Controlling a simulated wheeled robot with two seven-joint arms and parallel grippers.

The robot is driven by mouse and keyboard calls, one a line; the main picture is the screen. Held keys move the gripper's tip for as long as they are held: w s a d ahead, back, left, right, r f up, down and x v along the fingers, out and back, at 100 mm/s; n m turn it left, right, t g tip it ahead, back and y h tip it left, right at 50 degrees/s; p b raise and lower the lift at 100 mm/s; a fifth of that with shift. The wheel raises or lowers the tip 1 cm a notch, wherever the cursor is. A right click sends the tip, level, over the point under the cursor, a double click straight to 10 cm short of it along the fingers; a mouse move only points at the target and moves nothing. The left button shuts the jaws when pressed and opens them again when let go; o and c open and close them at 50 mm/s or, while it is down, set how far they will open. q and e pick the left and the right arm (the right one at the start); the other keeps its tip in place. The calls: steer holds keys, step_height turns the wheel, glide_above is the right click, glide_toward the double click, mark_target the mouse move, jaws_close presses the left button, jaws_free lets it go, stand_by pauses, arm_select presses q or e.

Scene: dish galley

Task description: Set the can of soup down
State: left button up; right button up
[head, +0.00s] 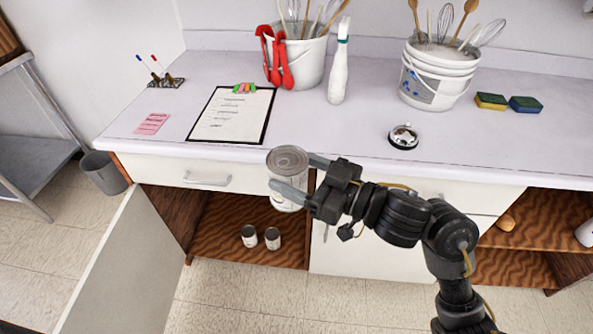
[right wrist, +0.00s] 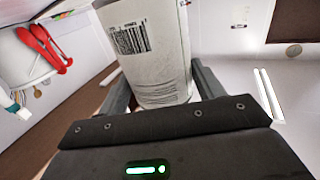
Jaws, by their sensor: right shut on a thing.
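The can of soup (head: 288,162) has a grey metal lid and a pale label. My right gripper (head: 290,182) is shut on it and holds it upright in the air in front of the counter's front edge. In the right wrist view the can (right wrist: 150,50) sits between the two fingers of the gripper (right wrist: 160,95), with a barcode and printed text facing the camera. The can's lower end is partly hidden by a finger in the head view. My left gripper is not in view.
The counter (head: 340,150) has free room between the clipboard (head: 232,115) and the bell (head: 403,136). Below, an open cabinet (head: 220,225) holds two small jars (head: 260,237); its door (head: 130,265) stands open. Whisk buckets (head: 300,62) and a spray bottle (head: 339,70) stand behind.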

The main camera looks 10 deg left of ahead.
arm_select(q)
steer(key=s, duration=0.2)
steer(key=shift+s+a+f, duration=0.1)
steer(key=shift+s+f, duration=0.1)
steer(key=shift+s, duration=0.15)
arm_select(e)
steer(key=shift+r, duration=0.1)
steer(key=shift+s+r, duration=0.1)
steer(key=shift+r, duration=0.15)
steer(key=w+d+m+t+h, duration=0.2)
steer(key=d+t, duration=0.1)
steer(key=d, duration=0.4)
steer(key=w+d+m+t+h, duration=0.1)
steer(key=w+d+m+t, duration=0.15)
steer(key=d, duration=0.45)
steer(key=s+d+f+m+t+h, duration=0.1)
steer(key=s+d+f+h, duration=0.1)
steer(key=d+f, duration=0.3)
steer(key=s+d+f+m+t+h, duration=0.1)
steer(key=d+f+m+t+h, duration=0.1)
steer(key=d+f, duration=0.4)
steer(key=d+h, duration=0.1)
steer(key=d, duration=0.1)
steer(key=shift+s+d, duration=0.35)
